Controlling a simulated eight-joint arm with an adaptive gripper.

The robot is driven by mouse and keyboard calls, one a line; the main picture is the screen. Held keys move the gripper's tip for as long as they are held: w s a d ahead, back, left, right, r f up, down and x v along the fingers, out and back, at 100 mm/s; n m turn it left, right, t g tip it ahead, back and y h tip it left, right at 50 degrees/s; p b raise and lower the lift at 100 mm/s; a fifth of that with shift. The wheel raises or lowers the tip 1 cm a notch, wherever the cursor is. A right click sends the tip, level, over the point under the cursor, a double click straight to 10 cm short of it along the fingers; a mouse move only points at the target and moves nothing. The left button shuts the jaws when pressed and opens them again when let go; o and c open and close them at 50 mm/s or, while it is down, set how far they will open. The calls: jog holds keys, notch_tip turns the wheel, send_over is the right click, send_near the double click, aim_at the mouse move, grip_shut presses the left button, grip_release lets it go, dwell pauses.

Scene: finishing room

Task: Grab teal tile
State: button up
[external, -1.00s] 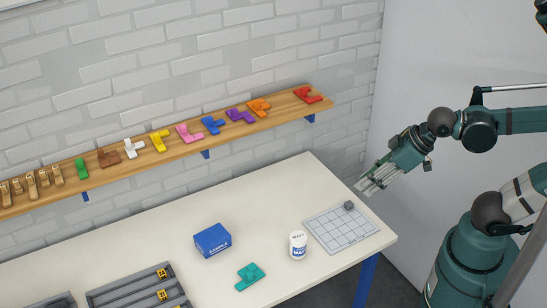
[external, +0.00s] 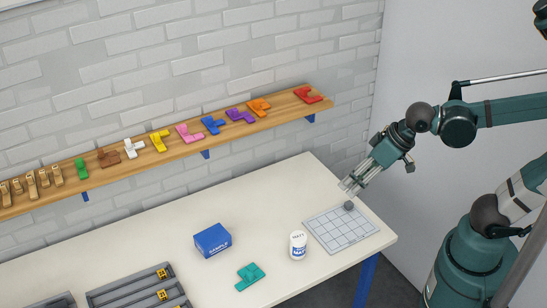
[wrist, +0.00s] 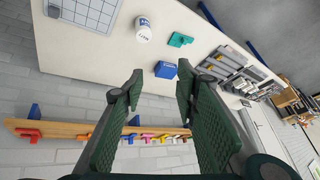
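The teal tile (external: 250,277) lies flat on the white table, in front of the blue box and left of the white jar. It also shows in the wrist view (wrist: 180,40), near the table edge and beyond my fingertips. My gripper (external: 349,187) is above the table's right end, by the grid board, well apart from the teal tile. In the wrist view its two fingers (wrist: 158,84) are spread with nothing between them.
A white jar (external: 298,246) and a blue box (external: 212,241) stand near the tile. A grid board (external: 340,230) with a small grey piece lies at the right. A grey tray (external: 130,291) is at the left. A wooden shelf (external: 284,115) holds several coloured tiles.

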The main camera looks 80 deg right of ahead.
jog(key=w+a+f+m+g+b, duration=0.2)
jog(key=w+f+m, duration=0.3)
jog(key=w, duration=0.5)
jog(key=m+g+b, duration=0.4)
jog(key=m+b, duration=0.2)
jog(key=m, duration=1.1)
send_over(251, 273)
notch_tip(251, 273, down, 28)
jog(key=shift+s+d+r, duration=0.1)
jog(key=shift+r, duration=0.15)
jog(key=shift+f, duration=0.45)
jog(key=shift+f, duration=1.25)
